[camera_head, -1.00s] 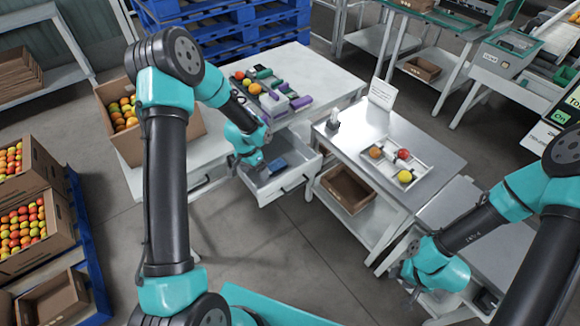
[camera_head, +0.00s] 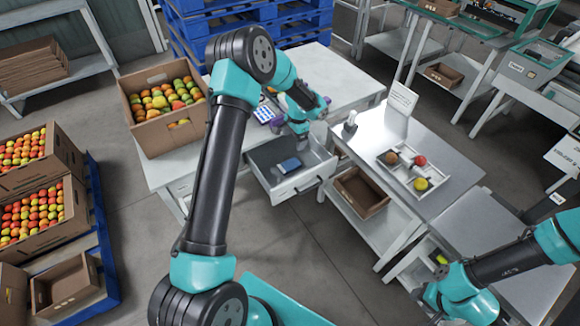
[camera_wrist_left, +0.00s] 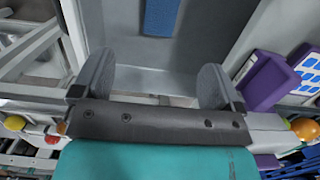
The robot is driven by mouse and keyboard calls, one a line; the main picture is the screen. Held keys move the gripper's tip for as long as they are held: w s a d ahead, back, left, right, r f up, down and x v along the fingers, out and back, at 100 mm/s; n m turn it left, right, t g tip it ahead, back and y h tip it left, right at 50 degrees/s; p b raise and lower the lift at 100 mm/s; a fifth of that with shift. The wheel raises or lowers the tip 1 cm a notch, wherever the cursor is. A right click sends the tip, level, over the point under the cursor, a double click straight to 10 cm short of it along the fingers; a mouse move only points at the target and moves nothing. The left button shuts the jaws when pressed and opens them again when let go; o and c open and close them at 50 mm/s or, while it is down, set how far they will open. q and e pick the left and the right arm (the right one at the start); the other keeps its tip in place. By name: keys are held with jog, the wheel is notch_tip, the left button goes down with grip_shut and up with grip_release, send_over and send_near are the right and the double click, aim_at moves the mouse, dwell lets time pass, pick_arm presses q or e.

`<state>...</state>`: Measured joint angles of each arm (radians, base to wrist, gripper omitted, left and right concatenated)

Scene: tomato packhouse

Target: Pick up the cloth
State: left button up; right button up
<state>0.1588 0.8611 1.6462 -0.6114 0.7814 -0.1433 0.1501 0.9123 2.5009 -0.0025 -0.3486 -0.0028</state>
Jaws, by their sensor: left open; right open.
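A small folded blue cloth (camera_head: 289,165) lies in the open pull-out drawer (camera_head: 309,181) of the white table. It also shows in the left wrist view as a blue strip (camera_wrist_left: 161,15) at the top edge, partly cut off, on the grey drawer floor. My left gripper (camera_head: 301,127) is above the drawer's back edge, apart from the cloth. In the left wrist view its two grey fingers (camera_wrist_left: 157,80) are spread wide with nothing between them. My right gripper (camera_head: 424,294) is open at the lower right, by the grey bench, far from the cloth.
A box of tomatoes (camera_head: 166,132) stands on the white table left of the drawer. Purple-trimmed items (camera_wrist_left: 268,80) lie beside my left gripper. To the right, a metal table holds a divided tray (camera_head: 408,174) with several fruits and a white sign (camera_head: 401,99).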

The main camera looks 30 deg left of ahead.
pick_arm(q)
send_over(290, 164)
jog(key=f, duration=0.8)
jog(key=shift+w+d+f, duration=0.1)
jog(key=shift+d+f, duration=0.2)
jog(key=shift+d, duration=0.05)
jog(key=shift+f, duration=0.5)
jog(key=shift+a+f, duration=0.15)
jog(key=shift+f, duration=1.15)
jog(key=shift+a+f, duration=0.15)
jog(key=shift+f, duration=1.15)
jog(key=shift+s, duration=0.2)
jog(key=shift+c, duration=0.2)
jog(key=c, duration=1)
jog(key=shift+o, duration=0.2)
jog(key=shift+r, duration=0.2)
